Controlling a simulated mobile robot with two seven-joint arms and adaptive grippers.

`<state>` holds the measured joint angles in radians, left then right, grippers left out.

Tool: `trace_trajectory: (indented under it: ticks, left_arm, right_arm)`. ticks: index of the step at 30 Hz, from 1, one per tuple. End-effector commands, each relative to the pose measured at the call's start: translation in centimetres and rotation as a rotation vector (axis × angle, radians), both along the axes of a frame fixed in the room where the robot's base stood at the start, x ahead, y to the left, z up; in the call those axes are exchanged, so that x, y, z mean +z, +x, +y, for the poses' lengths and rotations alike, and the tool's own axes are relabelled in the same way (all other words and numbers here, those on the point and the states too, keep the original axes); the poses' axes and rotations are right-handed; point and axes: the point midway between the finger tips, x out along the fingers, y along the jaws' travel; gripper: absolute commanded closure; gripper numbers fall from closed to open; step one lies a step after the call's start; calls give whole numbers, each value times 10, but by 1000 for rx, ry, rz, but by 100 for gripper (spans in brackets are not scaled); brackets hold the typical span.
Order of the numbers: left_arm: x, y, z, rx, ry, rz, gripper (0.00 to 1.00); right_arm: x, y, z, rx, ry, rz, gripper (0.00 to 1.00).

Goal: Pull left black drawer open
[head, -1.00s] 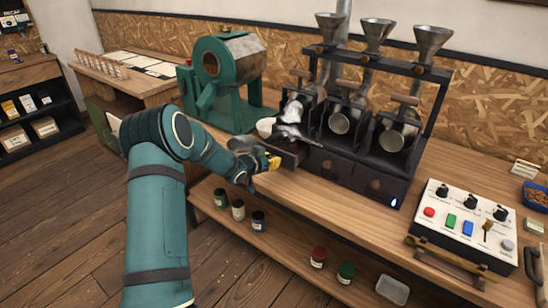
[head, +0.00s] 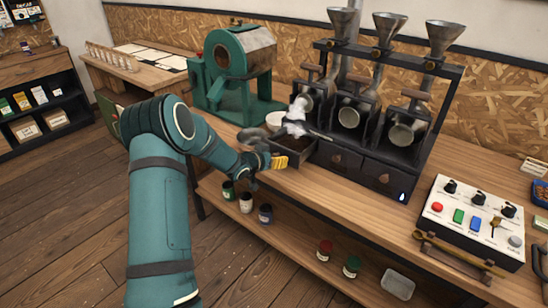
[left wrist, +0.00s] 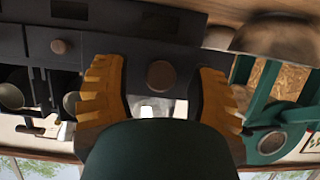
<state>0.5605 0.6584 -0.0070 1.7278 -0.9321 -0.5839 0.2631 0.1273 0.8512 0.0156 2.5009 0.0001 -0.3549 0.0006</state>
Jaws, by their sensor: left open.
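The left black drawer (head: 297,153) sticks out of the black rack below the left funnel, and its dark inside shows from above. My left gripper (head: 281,162) is at its front, with one yellow finger clearly visible in the head view. In the left wrist view the gripper (left wrist: 160,95) is open, with its ribbed yellow fingers either side of the round brown knob (left wrist: 160,75) on the dark drawer front. Gaps show between knob and fingers. The middle drawer (head: 336,160) and right drawer (head: 383,180) look shut. My right gripper is out of view.
A green roaster (head: 238,70) stands to the left, with a white bowl (head: 275,121) near the drawer. A control box (head: 472,220) with coloured buttons stands to the right. Several jars and a clear tub (head: 398,284) sit on the low shelf.

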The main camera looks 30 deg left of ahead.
Motion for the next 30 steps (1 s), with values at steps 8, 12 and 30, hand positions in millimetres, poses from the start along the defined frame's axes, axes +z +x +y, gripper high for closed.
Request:
trace_trajectory:
  ticks: [8, 12, 30]
  left_arm:
    - [14, -33, 4, 2, 2, 0, 42]
    - [26, -60, 6, 4, 2, 0, 42]
    - [46, -110, 9, 0, 1, -1, 42]
  right_arm:
    - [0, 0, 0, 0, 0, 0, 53]
    - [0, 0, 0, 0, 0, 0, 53]
    - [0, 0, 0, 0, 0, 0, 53]
